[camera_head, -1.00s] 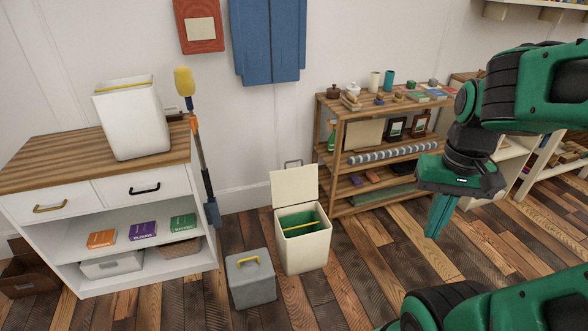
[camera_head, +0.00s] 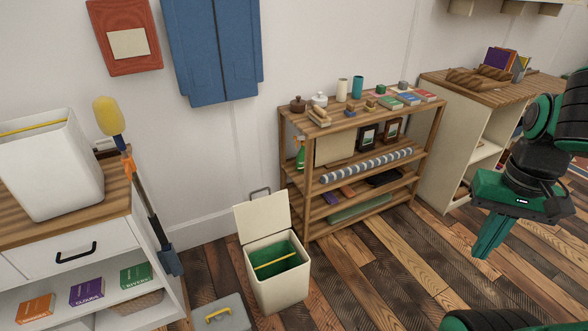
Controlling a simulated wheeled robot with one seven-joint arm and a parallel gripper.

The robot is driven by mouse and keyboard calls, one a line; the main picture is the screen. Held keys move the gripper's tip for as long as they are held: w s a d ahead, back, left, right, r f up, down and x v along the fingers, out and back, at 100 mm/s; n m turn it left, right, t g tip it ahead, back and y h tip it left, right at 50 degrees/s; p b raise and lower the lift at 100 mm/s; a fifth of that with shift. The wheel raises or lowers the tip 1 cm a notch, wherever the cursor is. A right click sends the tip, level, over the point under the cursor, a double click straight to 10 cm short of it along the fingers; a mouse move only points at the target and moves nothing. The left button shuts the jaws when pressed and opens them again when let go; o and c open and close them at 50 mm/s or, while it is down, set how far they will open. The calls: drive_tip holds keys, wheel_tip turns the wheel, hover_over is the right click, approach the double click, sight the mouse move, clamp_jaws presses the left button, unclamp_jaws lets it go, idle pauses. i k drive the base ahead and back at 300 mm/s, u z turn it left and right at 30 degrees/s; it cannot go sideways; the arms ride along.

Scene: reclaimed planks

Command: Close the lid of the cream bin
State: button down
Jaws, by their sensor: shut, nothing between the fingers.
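The cream bin (camera_head: 281,289) stands on the plank floor, left of the picture's middle. Its lid (camera_head: 263,217) is open and stands up at the back, with a grey loop handle above it. The inside looks green, with a yellow bar across it. My gripper (camera_head: 484,250) is at the right, well apart from the bin, pointing down. It is shut and empty.
A grey box with a yellow handle (camera_head: 222,316) sits on the floor left of the bin. A white cabinet (camera_head: 58,244) stands at the left with a white bin (camera_head: 50,165) on top. A wooden shelf (camera_head: 364,208) with several items stands behind and right of the bin. The floor between bin and gripper is clear.

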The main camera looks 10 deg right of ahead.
sight(257, 218)
drive_tip(key=u, duration=0.05)
drive_tip(key=i, duration=1.25)
drive_tip(key=u, duration=0.55)
